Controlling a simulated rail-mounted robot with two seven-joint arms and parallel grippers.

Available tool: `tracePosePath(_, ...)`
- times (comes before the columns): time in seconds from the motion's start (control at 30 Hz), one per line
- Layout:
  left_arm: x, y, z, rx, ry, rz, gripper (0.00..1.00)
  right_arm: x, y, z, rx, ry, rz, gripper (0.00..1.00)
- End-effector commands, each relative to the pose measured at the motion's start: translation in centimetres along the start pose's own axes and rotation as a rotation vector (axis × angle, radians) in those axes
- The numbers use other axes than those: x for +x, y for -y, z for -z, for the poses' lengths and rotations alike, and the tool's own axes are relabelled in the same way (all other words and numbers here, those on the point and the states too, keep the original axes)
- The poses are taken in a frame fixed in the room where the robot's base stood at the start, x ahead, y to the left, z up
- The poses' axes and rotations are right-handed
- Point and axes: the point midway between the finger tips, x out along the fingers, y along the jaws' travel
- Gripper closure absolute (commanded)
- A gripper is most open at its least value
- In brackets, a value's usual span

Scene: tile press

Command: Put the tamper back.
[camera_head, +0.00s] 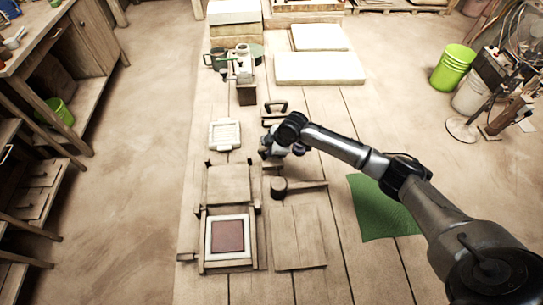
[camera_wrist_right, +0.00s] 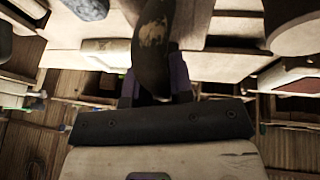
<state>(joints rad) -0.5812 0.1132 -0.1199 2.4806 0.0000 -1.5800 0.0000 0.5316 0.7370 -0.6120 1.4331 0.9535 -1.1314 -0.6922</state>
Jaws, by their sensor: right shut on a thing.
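My right gripper (camera_head: 271,152) is over the middle of the bench, right of the tile press. In the right wrist view its purple fingers (camera_wrist_right: 155,88) are shut around a dark, worn, upright handle (camera_wrist_right: 153,45), which I take to be the tamper's. The tamper's lower part is hard to make out, and in the head view the gripper and arm mostly hide it. I cannot tell whether it touches the bench. The wooden press (camera_head: 228,184) holds a reddish-brown tile (camera_head: 229,236) in a white frame. My left gripper is out of view.
A mallet-like wooden tool (camera_head: 279,186) lies just in front of the gripper. A loop-handled tool (camera_head: 276,108) lies behind it. A white tray (camera_head: 225,134) is to the left, flat boards (camera_head: 298,237) are in front, and a green cloth (camera_head: 380,210) lies to the right.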

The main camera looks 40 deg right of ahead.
Motion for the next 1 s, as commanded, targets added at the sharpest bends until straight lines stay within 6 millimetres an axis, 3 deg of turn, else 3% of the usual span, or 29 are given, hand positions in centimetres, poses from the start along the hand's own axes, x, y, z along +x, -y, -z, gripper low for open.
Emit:
tracePosePath(0.17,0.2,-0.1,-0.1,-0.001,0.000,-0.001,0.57,0.7,0.1,-0.2,0.000,0.000,-0.001,1.00)
tracePosePath(0.43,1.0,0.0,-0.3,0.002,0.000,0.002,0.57,3.6,0.7,-1.4,0.000,0.000,-0.001,1.00)
tracePosePath(0.87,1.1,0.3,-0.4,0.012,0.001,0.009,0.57,4.0,0.8,-1.6,0.000,-0.001,-0.002,1.00)
tracePosePath(0.9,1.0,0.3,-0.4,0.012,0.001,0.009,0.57,3.9,0.8,-1.6,0.000,0.001,-0.001,0.74)
tracePosePath(1.0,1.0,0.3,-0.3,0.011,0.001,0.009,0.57,3.9,0.8,-1.6,0.000,0.001,-0.001,0.65)
